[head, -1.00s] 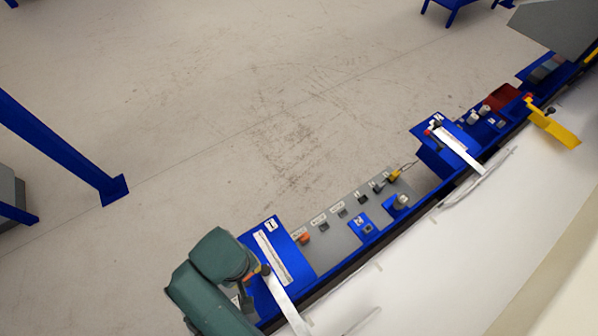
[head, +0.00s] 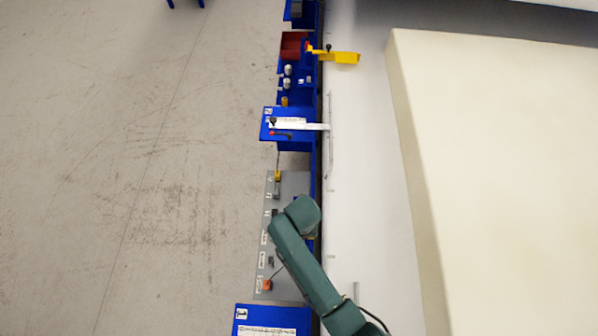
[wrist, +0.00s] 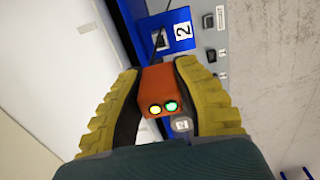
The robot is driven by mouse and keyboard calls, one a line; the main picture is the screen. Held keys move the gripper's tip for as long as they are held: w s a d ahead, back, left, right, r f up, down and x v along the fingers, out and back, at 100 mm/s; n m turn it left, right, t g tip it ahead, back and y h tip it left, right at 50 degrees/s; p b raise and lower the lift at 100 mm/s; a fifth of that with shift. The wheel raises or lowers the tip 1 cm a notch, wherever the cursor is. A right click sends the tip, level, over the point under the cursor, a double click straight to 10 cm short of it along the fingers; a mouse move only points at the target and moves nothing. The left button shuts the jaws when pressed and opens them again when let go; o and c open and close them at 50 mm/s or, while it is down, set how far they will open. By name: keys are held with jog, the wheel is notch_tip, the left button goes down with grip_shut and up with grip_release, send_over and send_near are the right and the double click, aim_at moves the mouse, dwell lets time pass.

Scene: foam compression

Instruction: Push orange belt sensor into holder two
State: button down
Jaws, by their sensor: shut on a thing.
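The orange belt sensor (wrist: 158,88) is a block with a yellow and a green light on its near face. My gripper (wrist: 158,95) is shut on it, with yellow ridged fingers on both sides. Its far end is hidden. A blue holder plate (wrist: 178,22) marked "2" with a dark opening lies beyond the sensor in the wrist view, apart from it in the picture. How far away it is cannot be told. In the head view my arm covers the gripper, the sensor and part of the grey panel.
The grey panel (head: 290,184) carries several small labelled parts and an orange piece (head: 267,284). A blue plate marked 1 (head: 270,311) lies below, and another blue plate (head: 270,135) above. A yellow bracket (head: 340,58) juts over the white surface. The floor at left is clear.

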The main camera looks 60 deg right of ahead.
jog(key=shift+f+b, duration=2.3)
jog(key=shift+b, duration=0.2)
jog(key=shift+f+b, duration=0.4)
jog(key=shift+f, duration=0.45)
jog(key=shift+a+f+b, duration=0.15)
jog(key=shift+f+b, duration=0.4)
jog(key=shift+f, duration=0.75)
jog(key=c, duration=0.8)
grip_release()
jog(key=shift+r+p, duration=3.05)
jog(key=shift+p, duration=0.1)
